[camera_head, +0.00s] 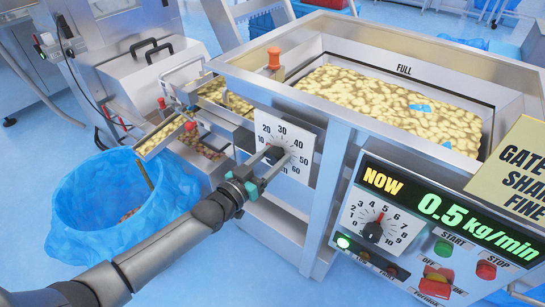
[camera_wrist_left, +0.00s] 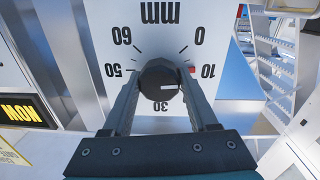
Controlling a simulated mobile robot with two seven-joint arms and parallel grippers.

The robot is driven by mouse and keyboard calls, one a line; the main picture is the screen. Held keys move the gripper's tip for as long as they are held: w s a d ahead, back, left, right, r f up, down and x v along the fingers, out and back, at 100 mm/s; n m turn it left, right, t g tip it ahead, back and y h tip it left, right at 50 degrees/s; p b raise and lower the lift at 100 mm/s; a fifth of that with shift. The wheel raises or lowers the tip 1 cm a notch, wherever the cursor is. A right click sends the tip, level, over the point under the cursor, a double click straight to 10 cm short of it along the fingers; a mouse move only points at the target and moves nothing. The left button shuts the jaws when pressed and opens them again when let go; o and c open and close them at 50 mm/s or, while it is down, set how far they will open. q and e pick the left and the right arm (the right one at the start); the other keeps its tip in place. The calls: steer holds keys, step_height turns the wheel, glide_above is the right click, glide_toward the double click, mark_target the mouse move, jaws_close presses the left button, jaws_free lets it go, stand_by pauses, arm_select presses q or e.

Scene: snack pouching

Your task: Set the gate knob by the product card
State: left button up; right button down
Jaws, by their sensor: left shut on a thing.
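The gate knob (camera_wrist_left: 159,78) is a dark round knob on a white millimetre dial plate (camera_head: 298,137) at the front of the hopper. My left gripper (camera_head: 266,163) is shut on it, one finger on each side in the left wrist view. That view shows the dial upside down. A small red mark sits beside the knob near 10, and a short white line is on the knob's face. My right gripper is not in view.
The hopper (camera_head: 350,115) holds chips, with a "FULL" mark on its wall. A control panel (camera_head: 430,225) at lower right reads "NOW 0.5 kg/min", with a second dial knob (camera_head: 372,232) and buttons. A blue-lined bin (camera_head: 100,245) stands at left.

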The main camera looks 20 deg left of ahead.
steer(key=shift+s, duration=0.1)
arm_select(q)
steer(key=m+p, duration=0.1)
steer(key=m, duration=0.1)
steer(key=shift+r+m+p, duration=0.1)
steer(key=shift+m+p, duration=0.2)
steer(key=shift+p, duration=0.1)
steer(key=m+p, duration=0.1)
steer(key=m, duration=0.2)
steer(key=shift+m+p, duration=0.75)
steer(key=shift+m, duration=1.25)
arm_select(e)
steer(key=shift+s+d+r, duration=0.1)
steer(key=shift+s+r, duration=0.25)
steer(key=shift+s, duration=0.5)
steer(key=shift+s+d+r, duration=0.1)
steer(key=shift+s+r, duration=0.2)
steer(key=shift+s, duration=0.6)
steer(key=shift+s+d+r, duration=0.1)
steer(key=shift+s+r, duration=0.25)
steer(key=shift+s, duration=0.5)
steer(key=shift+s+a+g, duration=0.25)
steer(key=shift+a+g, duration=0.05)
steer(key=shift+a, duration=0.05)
arm_select(q)
steer(key=o, duration=1.4)
steer(key=shift+c, duration=0.2)
